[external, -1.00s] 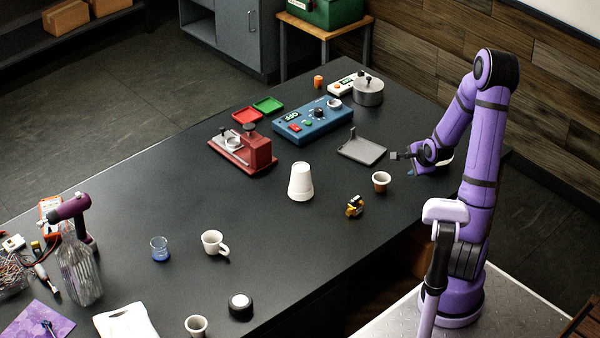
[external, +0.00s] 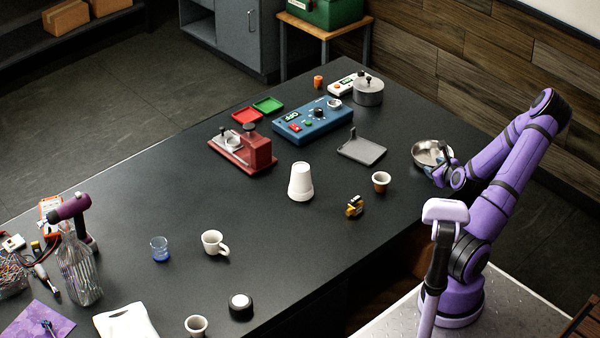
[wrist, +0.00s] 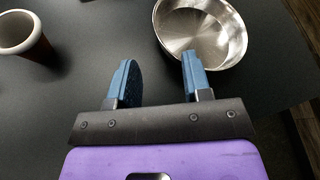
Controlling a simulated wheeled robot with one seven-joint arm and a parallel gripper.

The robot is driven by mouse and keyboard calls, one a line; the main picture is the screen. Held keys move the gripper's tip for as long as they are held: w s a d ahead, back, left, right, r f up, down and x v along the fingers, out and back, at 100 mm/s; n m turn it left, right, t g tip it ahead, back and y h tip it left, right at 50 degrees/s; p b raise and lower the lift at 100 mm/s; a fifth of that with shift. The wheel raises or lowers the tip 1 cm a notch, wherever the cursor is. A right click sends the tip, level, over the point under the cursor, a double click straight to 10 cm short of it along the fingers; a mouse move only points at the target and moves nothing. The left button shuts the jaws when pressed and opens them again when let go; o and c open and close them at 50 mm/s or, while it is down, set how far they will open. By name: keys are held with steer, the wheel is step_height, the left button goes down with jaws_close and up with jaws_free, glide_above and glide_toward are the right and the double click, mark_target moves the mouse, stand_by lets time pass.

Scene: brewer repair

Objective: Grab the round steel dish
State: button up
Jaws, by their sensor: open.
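The round steel dish (external: 429,152) is a shallow, shiny bowl on the dark table near its right edge. It looks empty. In the wrist view the dish (wrist: 213,40) lies at the top, right of centre. My gripper (wrist: 160,75) is open, with two blue fingers apart and nothing between them. The right fingertip overlaps the near rim of the dish in the picture; I cannot tell whether it touches. In the external view my gripper (external: 437,174) is at the near side of the dish and partly hidden by my arm.
A brown-and-white cup (external: 381,181) stands left of my gripper and also shows in the wrist view (wrist: 22,35). A grey tray with a post (external: 362,150) lies left of the dish. A small yellow-black part (external: 355,206) is nearer. The table's right edge is close.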

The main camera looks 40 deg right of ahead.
steer(key=x, duration=0.8)
steer(key=shift+f, duration=0.1)
jaws_close()
